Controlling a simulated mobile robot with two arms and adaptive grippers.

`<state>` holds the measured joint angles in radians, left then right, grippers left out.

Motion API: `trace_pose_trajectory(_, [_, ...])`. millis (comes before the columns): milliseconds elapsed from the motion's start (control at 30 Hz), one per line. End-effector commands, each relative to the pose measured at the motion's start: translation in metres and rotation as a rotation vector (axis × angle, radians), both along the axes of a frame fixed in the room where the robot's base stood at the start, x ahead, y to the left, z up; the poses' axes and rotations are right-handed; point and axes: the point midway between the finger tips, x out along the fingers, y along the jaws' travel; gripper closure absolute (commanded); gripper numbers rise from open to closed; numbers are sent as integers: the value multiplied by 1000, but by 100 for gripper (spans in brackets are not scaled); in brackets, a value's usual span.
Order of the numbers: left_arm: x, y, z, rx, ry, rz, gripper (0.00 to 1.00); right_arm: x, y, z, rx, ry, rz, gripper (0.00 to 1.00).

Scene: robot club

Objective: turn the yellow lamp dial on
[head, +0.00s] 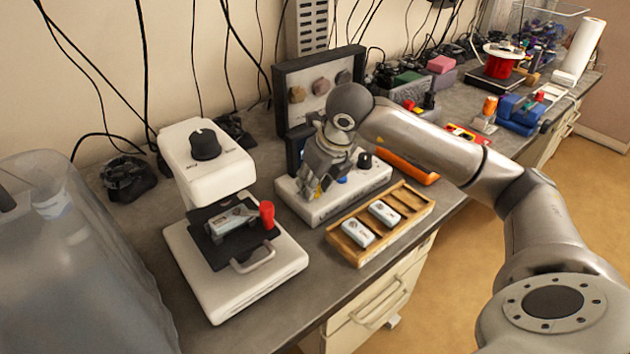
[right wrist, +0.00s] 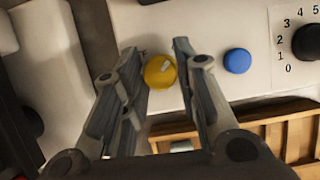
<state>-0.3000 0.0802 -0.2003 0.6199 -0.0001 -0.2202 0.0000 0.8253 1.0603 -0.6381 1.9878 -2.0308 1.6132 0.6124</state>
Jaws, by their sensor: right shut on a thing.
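The yellow lamp dial (right wrist: 158,74) sits on a white control box (head: 307,212), and a pale pointer mark on it slants toward the upper right in the right wrist view. My right gripper (right wrist: 157,52) points down at the box with one finger on each side of the dial, shut on it. In the head view my right gripper (head: 320,186) is over the left part of the box and hides most of the dial. My left gripper is in neither view.
A blue button (right wrist: 237,61) and a black numbered dial (right wrist: 308,42) are beside the yellow dial. A wooden tray (head: 347,246) stands in front of the box. A white press-like device (head: 185,255) with a red knob stands left. A dark-framed panel (head: 298,72) stands behind.

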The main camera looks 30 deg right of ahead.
Motion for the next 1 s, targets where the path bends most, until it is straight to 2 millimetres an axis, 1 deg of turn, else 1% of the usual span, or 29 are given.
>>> trace_pose_trajectory(200, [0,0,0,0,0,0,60,0,0,1,0,-2,-1,96])
trace_pose_trajectory(233, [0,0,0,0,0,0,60,0,0,1,0,-2,-1,69])
trace_pose_trajectory(367, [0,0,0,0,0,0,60,0,0,1,1,-2,-1,53])
trace_pose_trajectory(667, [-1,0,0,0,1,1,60,0,0,0,0,-1,0,52])
trace_pose_trajectory(767, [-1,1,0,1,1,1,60,-1,0,5,0,-3,0,52])
trace_pose_trajectory(867, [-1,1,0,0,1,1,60,-6,-1,17,0,-5,1,52])
trace_pose_trajectory(1000, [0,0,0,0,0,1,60,-16,-1,45,0,-8,0,52])
